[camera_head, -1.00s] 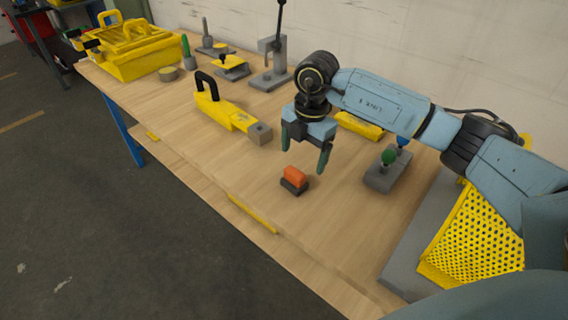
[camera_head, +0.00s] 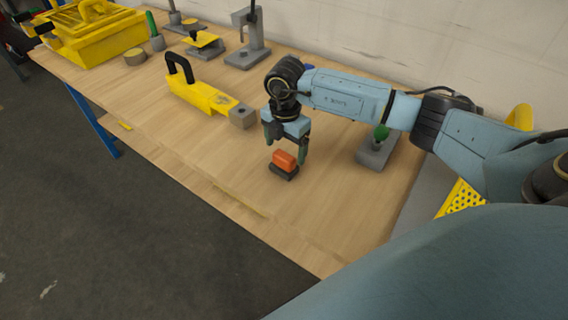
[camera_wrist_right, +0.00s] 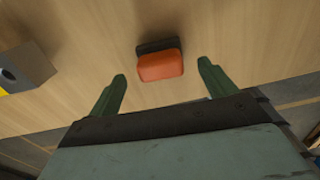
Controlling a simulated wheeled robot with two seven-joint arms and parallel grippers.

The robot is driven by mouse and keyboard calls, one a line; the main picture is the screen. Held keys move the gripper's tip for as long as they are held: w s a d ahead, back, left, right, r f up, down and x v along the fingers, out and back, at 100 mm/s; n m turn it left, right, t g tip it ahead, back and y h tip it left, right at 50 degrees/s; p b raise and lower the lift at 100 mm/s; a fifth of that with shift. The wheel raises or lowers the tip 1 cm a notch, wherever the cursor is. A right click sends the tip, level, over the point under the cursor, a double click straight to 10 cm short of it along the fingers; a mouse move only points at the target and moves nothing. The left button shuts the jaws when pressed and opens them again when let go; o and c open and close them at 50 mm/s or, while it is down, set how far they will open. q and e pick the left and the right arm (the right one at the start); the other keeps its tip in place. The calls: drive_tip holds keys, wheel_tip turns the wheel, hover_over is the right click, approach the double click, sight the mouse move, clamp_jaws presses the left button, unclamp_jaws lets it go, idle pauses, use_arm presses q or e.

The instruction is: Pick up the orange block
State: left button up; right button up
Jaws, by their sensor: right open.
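The orange block (camera_head: 285,158) sits on a dark base (camera_head: 284,172) on the wooden table, near its front edge. In the right wrist view the orange block (camera_wrist_right: 161,66) shows ahead of the fingertips and between their lines, with the dark base (camera_wrist_right: 157,46) behind it. My right gripper (camera_head: 286,150) is open and empty, pointing down just above and behind the block. Its two green fingers (camera_wrist_right: 163,70) are spread apart in the wrist view, and neither touches the block. My left gripper is not in view.
A yellow tool with a black handle (camera_head: 200,94) and grey end block (camera_head: 243,117) lies left of the gripper. A grey base with a green knob (camera_head: 376,152) stands to the right. A yellow toolbox (camera_head: 95,38) is at the far left. Table in front is mostly clear.

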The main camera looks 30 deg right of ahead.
sight(284, 155)
drive_tip(key=f, duration=0.4)
drive_tip(key=shift+a, duration=0.25)
drive_tip(key=shift+f, duration=0.1)
drive_tip(key=shift+c, duration=1.4)
drive_tip(key=c, duration=0.7)
drive_tip(key=shift+c, duration=0.8)
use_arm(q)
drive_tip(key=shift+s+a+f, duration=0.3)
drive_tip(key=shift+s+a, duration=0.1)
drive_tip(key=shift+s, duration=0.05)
